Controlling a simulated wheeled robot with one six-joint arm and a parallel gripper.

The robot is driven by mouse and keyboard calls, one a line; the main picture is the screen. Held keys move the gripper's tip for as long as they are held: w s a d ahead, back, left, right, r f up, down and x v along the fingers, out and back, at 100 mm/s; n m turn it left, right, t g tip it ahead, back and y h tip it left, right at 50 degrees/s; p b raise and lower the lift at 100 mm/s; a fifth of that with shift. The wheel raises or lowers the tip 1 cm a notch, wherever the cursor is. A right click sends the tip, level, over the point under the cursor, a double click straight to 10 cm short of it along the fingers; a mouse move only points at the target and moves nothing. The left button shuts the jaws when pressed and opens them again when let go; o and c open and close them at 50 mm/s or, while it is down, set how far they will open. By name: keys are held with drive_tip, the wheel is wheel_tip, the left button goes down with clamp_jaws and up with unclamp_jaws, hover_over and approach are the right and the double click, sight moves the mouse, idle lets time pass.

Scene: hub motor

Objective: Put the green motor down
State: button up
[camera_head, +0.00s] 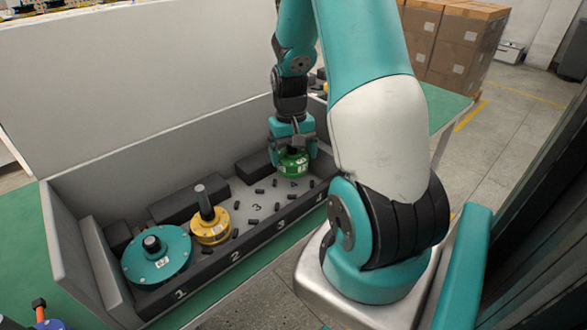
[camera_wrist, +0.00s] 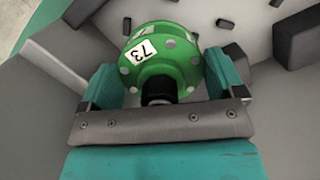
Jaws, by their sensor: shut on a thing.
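The green motor (camera_head: 293,164) is a round green hub with a white label and a dark shaft. My gripper (camera_head: 292,146) is shut on it, at the right end of the grey tray (camera_head: 130,151), near the slot marked 4. In the wrist view the green motor (camera_wrist: 160,60) sits between the two jaws of my gripper (camera_wrist: 160,90), its dark shaft toward the palm and its label reading 73. I cannot tell whether its underside touches the tray floor.
A teal motor (camera_head: 156,256) stands at slot 1 and a yellow motor (camera_head: 210,227) with a tall dark shaft at slot 2. Slot 3 (camera_head: 257,207) holds only small black pegs. Dark blocks (camera_head: 175,205) line the back. The tray walls rise around the slots.

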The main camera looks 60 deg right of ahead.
drive_tip(key=shift+f, duration=2.35)
drive_tip(key=shift+f, duration=0.2)
drive_tip(key=o, duration=1.1)
drive_tip(key=shift+o, duration=0.2)
